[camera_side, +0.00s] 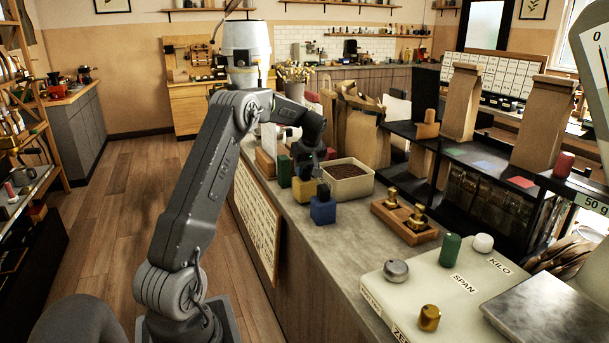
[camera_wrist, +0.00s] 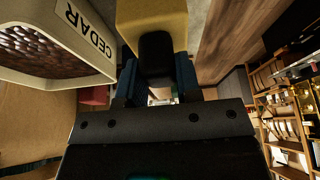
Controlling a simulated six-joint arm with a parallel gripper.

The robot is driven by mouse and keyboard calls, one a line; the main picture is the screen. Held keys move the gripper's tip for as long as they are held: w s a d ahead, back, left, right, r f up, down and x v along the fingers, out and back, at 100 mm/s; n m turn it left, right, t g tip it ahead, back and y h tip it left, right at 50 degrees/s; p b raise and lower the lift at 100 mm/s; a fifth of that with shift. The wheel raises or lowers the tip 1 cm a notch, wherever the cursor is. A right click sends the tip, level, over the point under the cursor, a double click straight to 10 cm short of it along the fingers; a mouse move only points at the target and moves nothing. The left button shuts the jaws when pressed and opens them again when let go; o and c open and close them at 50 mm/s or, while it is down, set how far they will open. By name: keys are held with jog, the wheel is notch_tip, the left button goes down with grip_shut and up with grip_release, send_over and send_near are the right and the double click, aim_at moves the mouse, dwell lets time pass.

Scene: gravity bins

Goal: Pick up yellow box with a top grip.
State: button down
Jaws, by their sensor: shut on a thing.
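The yellow box (camera_side: 303,190) is on or just above the grey counter, behind and left of the blue box. In the wrist view the yellow box (camera_wrist: 150,22) is at the top, with a black knob on its top face. My gripper (camera_side: 305,168) is directly above the box, pointing down. In the wrist view the fingers of my gripper (camera_wrist: 155,78) stand on either side of the black knob and are shut on it. I cannot tell whether the box's underside touches the counter.
A blue box (camera_side: 322,210) with a dark knob stands close in front. A green box (camera_side: 285,171) is close behind. A cream bin (camera_side: 349,190) of brown beans, labelled CEDAR (camera_wrist: 90,42), is just right. A wooden tray (camera_side: 405,222) with brass knobs lies further right.

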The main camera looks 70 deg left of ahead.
notch_tip(320, 180, up, 3)
jog(key=shift+r, duration=0.1)
jog(key=s+a+r, duration=0.3)
jog(key=s+r, duration=0.3)
jog(key=s, duration=0.5)
jog(key=shift+s+r, duration=0.2)
jog(key=shift+r, duration=0.2)
jog(key=shift+d, duration=0.1)
